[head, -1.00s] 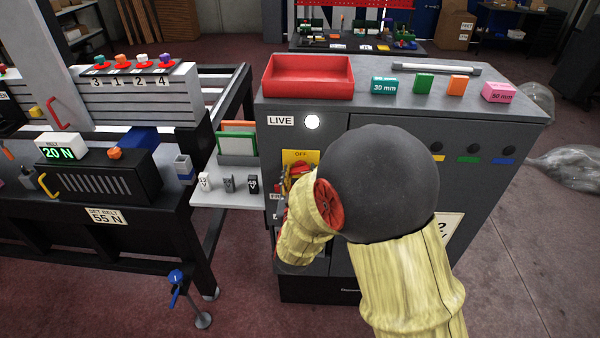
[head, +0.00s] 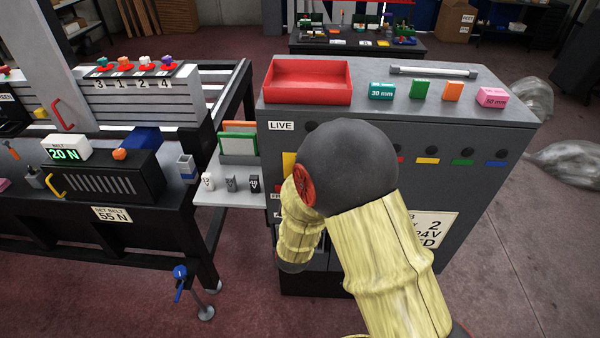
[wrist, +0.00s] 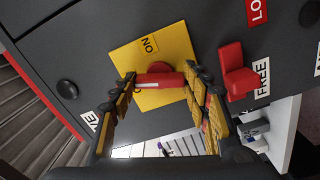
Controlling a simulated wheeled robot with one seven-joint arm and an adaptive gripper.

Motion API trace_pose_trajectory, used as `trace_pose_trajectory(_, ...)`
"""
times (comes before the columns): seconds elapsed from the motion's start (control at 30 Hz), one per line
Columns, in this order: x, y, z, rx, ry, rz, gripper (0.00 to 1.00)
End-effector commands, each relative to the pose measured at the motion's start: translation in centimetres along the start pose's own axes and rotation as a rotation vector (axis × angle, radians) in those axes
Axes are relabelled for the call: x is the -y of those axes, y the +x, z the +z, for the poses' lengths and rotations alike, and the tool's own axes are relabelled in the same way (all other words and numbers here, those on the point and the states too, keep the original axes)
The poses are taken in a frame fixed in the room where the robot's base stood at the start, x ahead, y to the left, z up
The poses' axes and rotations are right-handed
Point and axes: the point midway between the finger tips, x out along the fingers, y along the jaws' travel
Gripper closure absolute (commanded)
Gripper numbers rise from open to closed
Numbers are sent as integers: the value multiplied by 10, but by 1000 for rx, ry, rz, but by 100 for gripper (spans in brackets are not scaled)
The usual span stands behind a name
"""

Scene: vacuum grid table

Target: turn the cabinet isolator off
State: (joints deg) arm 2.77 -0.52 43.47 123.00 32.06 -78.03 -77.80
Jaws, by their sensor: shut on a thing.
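The isolator is a red handle (wrist: 160,82) on a yellow plate (wrist: 150,56) on the grey cabinet's front. In the wrist view my gripper (wrist: 161,80) is shut on this handle, one finger on each side. A white stripe on the handle reaches toward the LIVE side of the plate. The ON label (wrist: 149,44) shows clear of the handle. In the head view my arm hides the handle and gripper, and only a sliver of the plate (head: 289,165) shows. The LIVE lamp (head: 311,127) is dark, also in the wrist view (wrist: 67,90).
A second red handle (wrist: 238,76) stands beside the plate, near the FREE label (wrist: 262,78). A small shelf (head: 228,198) with tags adjoins the cabinet's left side. A red tray (head: 308,81) and several blocks lie on the cabinet top.

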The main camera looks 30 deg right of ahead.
Motion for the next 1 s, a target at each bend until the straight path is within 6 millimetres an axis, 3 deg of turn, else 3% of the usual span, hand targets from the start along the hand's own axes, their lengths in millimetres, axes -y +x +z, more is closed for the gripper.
trace_pose_trajectory(0.5, -1, 0, -1, -1, -311, 0, 78)
trace_pose_trajectory(1.0, 0, 0, -1, -2, -358, 1, 78)
